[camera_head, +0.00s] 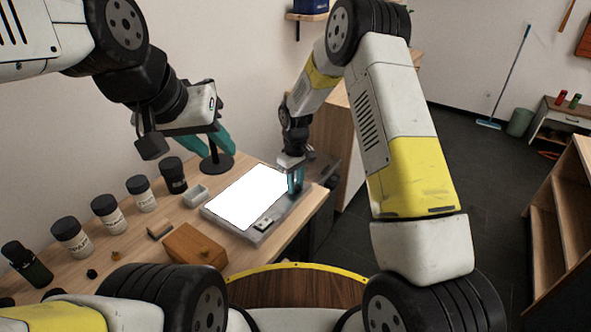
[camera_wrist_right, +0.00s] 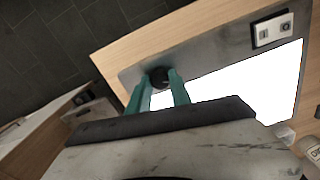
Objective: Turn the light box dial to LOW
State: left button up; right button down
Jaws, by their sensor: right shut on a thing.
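The light box (camera_head: 262,236) is a flat grey metal frame with a glowing white panel, lying on the wooden table. Its frame also shows in the right wrist view (camera_wrist_right: 205,70). The black round dial (camera_wrist_right: 160,76) sits on the frame near one corner. My right gripper (camera_head: 295,183) reaches down to the far right corner of the box. In the right wrist view its teal fingers (camera_wrist_right: 160,88) stand on both sides of the dial, shut on it. The dial's markings cannot be read. My left gripper (camera_head: 220,146) is open and empty, above the table behind the box.
Several dark jars (camera_head: 106,214) line the table's back left. A wooden block (camera_head: 194,246) and a small grey tray (camera_head: 196,196) lie left of the box. A black round stand (camera_head: 217,163) is behind it. A small switch plate (camera_wrist_right: 272,30) sits on the frame.

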jog(key=shift+w+n, duration=0.1)
jog(key=shift+n, duration=0.3)
jog(key=c, duration=1.2)
grip_release()
jog(key=shift+o, duration=0.2)
jog(key=shift+r, duration=0.1)
notch_tip(320, 180, up, 8)
jog(key=shift+f, duration=0.15)
